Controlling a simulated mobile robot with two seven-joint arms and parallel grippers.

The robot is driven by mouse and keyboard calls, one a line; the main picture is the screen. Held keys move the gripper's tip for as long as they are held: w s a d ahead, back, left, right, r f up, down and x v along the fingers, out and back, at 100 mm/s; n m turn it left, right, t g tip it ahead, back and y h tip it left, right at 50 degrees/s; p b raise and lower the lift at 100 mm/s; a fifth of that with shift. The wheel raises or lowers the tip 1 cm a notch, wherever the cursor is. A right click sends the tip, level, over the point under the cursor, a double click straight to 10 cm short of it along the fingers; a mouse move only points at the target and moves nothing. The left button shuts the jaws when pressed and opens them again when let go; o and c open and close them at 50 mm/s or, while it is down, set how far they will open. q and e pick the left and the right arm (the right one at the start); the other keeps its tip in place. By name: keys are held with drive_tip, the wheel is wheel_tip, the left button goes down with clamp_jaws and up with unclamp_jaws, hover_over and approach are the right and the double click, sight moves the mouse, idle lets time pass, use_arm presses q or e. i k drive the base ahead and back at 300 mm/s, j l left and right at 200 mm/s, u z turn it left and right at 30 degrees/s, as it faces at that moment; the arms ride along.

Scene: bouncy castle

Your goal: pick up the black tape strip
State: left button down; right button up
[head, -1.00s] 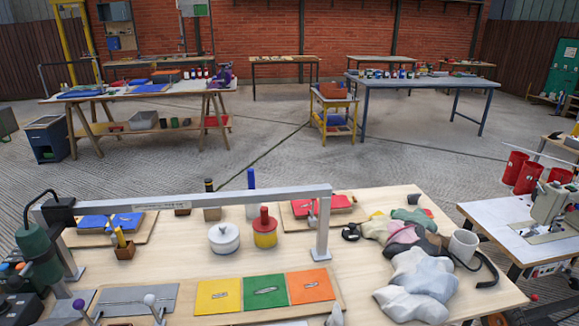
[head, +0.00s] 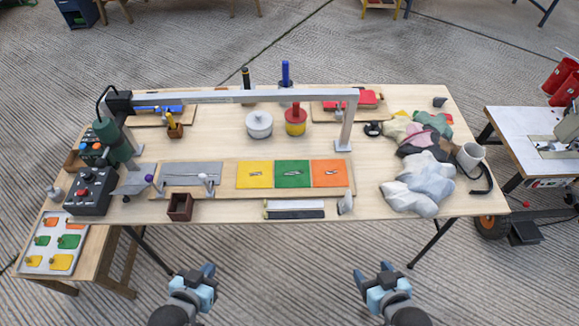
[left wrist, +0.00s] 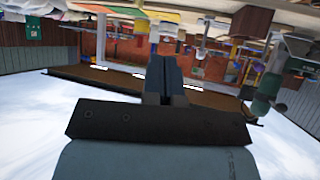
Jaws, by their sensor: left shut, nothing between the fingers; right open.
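A flat black strip (head: 296,214), which looks like the black tape strip, lies at the front edge of the wooden workbench (head: 222,150) in the head view. A white strip (head: 295,204) lies just behind it. My left gripper (head: 197,272) is in front of the bench, left of the strip, shut and empty. It also shows in the left wrist view (left wrist: 165,78), with its fingers together. My right gripper (head: 373,273) is in front of the bench, right of the strip, open and empty. Neither gripper touches the strip.
A metal gantry (head: 240,97) spans the bench behind yellow, green and orange squares (head: 293,174). A small brown box (head: 180,207) stands left of the strips, and a small grey piece (head: 345,204) stands right.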

sight(298, 215)
drive_tip(key=j+z, duration=0.1)
drive_tip(key=z, duration=0.25)
drive_tip(key=j+z, duration=0.15)
drive_tip(key=z, duration=0.2)
drive_tip(key=j+z, duration=0.1)
drive_tip(key=z, duration=0.25)
drive_tip(key=k+j+z, duration=0.3)
drive_tip(key=j, duration=0.15)
drive_tip(key=k+j+z, duration=0.25)
drive_tip(key=j, duration=0.85)
drive_tip(key=i+z, duration=0.05)
